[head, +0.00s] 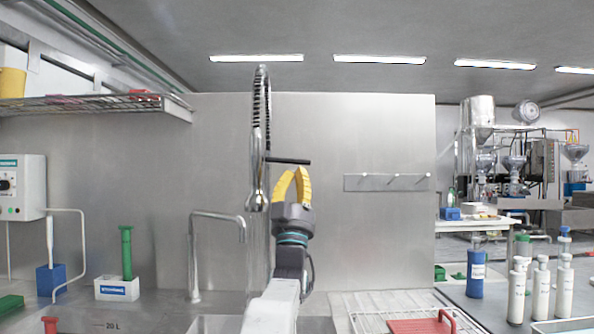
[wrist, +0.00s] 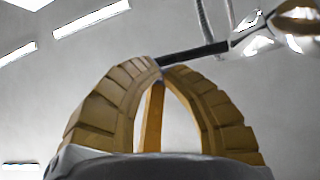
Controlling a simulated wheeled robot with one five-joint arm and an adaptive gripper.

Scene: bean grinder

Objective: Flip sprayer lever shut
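The sprayer (head: 257,185) is a metal spray head hanging on a coiled hose in the middle of the head view. Its black lever (head: 288,161) sticks out to the right, nearly level. Part of the sprayer (wrist: 298,20) shows at the upper right of the wrist view, with the lever (wrist: 193,53) reaching left from it. My gripper (head: 300,171) has yellow fingers, just below the lever's free end. In the wrist view my gripper (wrist: 160,67) has its fingertips together beside the lever's end. Whether they touch it I cannot tell. Faint vertical streaks show below the sprayer.
A bent metal faucet (head: 193,250) stands left of the sprayer, behind the sink. A steel back wall (head: 350,130) carries a hook rail (head: 387,182) at right. A wire rack holds a red board (head: 420,326); white bottles (head: 517,290) stand farther right.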

